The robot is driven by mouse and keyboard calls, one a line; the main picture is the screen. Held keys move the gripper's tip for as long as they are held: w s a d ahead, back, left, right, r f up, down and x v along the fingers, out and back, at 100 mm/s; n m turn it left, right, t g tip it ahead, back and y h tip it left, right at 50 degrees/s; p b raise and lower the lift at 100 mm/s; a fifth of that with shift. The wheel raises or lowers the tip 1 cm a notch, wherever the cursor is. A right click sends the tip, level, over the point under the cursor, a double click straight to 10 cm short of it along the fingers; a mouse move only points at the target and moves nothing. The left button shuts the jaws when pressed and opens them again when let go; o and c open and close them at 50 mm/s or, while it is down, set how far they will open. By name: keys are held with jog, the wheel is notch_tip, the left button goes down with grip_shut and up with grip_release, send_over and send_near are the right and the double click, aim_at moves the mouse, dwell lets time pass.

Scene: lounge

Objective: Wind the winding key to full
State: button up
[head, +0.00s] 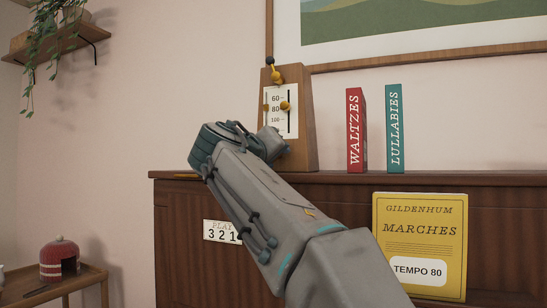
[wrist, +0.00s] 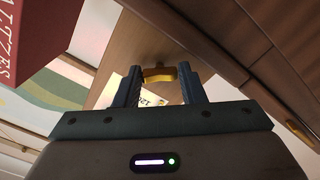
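A wooden metronome (head: 306,135) stands on the dark cabinet, with a pale tempo scale (head: 290,123) on its front. The brass winding key (wrist: 158,75) shows in the wrist view against the wood, near the scale's 120 end. My gripper (wrist: 160,77) has one fingertip on each side of the key, and the key fills the gap between them. In the head view my arm hides the key and the fingers.
A red Waltzes book (head: 356,130) and a teal Lullabies book (head: 395,128) stand right of the metronome. A yellow Marches book (head: 420,240) marked "TEMPO 80" is at the cabinet front (head: 180,235). A number plate (head: 219,231) is partly behind my arm.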

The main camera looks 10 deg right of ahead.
jog(key=o, duration=0.3)
jog(key=v, duration=1.3)
jog(key=shift+s+a+p, duration=0.25)
jog(key=shift+s+p, duration=0.1)
